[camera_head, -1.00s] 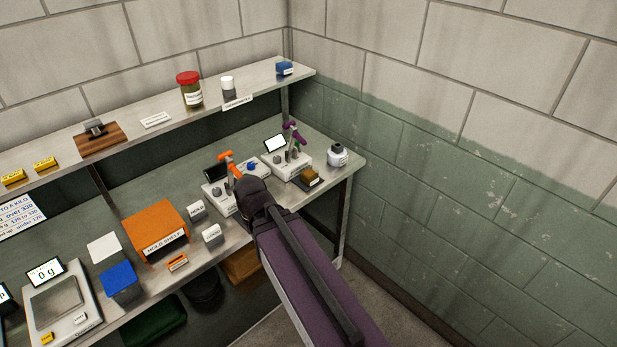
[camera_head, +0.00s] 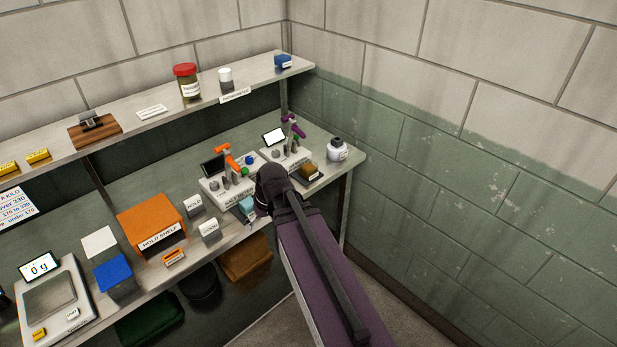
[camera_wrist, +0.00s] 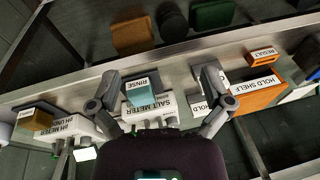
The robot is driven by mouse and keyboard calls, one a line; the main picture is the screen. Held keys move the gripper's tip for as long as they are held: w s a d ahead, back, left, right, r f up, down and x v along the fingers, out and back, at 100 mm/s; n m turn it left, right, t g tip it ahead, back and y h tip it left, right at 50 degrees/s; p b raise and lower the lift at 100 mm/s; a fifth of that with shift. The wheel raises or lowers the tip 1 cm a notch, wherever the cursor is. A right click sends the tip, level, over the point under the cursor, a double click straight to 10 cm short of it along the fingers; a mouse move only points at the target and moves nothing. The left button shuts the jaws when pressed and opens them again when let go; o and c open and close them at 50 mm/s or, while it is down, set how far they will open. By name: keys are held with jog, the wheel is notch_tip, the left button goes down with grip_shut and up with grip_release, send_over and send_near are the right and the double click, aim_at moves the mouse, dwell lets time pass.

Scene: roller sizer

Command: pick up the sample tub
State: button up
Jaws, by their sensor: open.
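No tub is clearly labelled as the sample tub, and I cannot tell which container it is. Small containers in the head view are a red-lidded jar (camera_head: 187,84) and a white-capped clear one (camera_head: 226,79) on the upper shelf, and a white bottle with a dark cap (camera_head: 337,150) at the bench's right end. My gripper (camera_wrist: 160,76) is open in the wrist view, its fingers wide apart. The teal-topped RINSE block (camera_wrist: 141,92) and the salt meter (camera_wrist: 150,108) show between and below the fingers. In the head view my arm hides the gripper's fingers.
An orange hold shelf (camera_head: 152,221), white label blocks (camera_head: 209,231) and a scale (camera_head: 52,299) reading 0 g stand to the left on the bench. The pH meter (camera_head: 285,157) stands at right. A wall closes the right side. Bins lie below the bench.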

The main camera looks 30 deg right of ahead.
jog(key=w+d+f+n+t+y+b, duration=0.1)
jog(key=w+d+f+t+y+b, duration=0.2)
jog(key=w+d, duration=0.35)
jog(key=t+h+b, duration=0.2)
jog(key=t+b, duration=0.7)
jog(key=b, duration=0.1)
send_near(314, 170)
jog(key=r, duration=0.1)
jog(key=shift+s+a+r+n, duration=0.1)
jog(key=shift+s+n, duration=0.15)
jog(key=shift+n, duration=0.05)
jog(key=shift+g, duration=0.3)
jog(key=b+x, duration=0.2)
jog(key=x, duration=0.5)
jog(key=shift+w+f+b, duration=0.2)
jog(key=shift+w+b, duration=0.1)
jog(key=shift+b, duration=0.1)
jog(key=shift+w+a+f, duration=0.1)
jog(key=shift+w+a, duration=0.05)
jog(key=shift+w, duration=0.3)
